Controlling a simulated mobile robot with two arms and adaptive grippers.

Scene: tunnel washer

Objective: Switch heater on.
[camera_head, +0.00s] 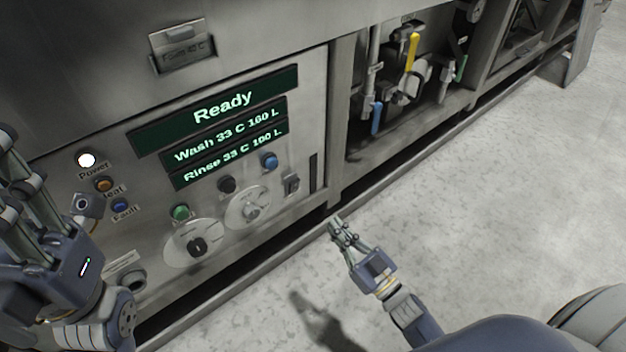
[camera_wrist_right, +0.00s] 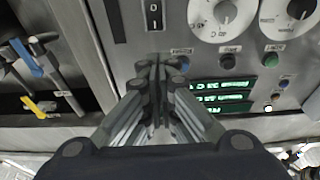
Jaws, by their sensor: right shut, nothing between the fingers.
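The metal control panel (camera_head: 318,90) carries a rocker switch (camera_head: 292,185) at its lower right; the switch also shows at the top of the right wrist view (camera_wrist_right: 153,14). Two dials with knobs, a left one (camera_head: 197,246) and a right one (camera_head: 250,207), sit left of the switch. The orange Heat lamp (camera_head: 104,184) looks unlit; the white Power lamp (camera_head: 87,160) glows. My right gripper (camera_head: 338,228) is shut and empty, in front of the panel's lower right, apart from it. My left gripper (camera_head: 45,190) is at the left edge, partly cut off; its jaw state is unclear.
Green (camera_head: 181,212), black (camera_head: 227,184) and blue (camera_head: 270,160) buttons lie below. Right of the panel, an open bay holds pipes with a yellow lever (camera_head: 412,52) and blue handle (camera_head: 376,118). Floor (camera_head: 500,190) is clear.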

